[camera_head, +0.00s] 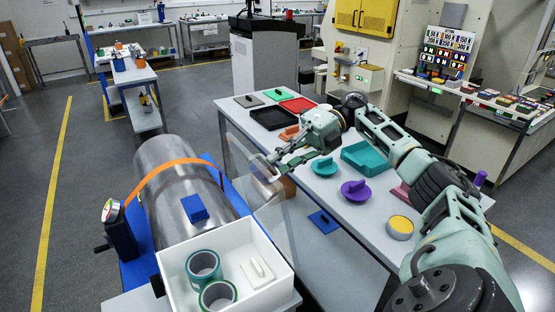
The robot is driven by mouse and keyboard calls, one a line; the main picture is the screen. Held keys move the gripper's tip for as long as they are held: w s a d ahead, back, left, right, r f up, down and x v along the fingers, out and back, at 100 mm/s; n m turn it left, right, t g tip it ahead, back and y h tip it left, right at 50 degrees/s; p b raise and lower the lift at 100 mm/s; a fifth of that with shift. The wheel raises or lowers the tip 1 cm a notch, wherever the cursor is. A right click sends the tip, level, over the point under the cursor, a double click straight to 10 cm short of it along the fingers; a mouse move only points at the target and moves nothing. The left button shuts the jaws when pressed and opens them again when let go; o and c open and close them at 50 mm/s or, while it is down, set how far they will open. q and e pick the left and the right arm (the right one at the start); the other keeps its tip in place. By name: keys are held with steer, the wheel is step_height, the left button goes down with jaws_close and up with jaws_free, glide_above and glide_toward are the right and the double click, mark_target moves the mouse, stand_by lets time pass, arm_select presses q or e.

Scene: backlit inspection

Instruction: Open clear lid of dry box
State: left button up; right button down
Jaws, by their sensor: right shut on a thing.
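The dry box is an open-topped white box (173,262) at the bottom left of the head view. Two green tape rolls (204,268) and a small white block with a raised grip (258,272) lie inside it. The clear lid (283,222) rises from the box's far right side and stands swung up, away from the opening. It is faint, so its exact outline and angle are hard to tell. My right gripper (273,168) is shut on the lid's upper part, above and beyond the box. My left gripper is out of view.
A metal cylinder with an orange strap (165,170) lies behind the box. A crank stand (119,230) is to its left. On the right, a table holds a black tray (272,117), a teal tray (365,158) and a purple knobbed disc (355,191) below my right arm.

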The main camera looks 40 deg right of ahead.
steer(key=shift+f, duration=0.15)
steer(key=c, duration=1.9)
jaws_free()
steer(key=shift+d, duration=0.1)
steer(key=v, duration=0.7)
steer(key=shift+d, duration=0.2)
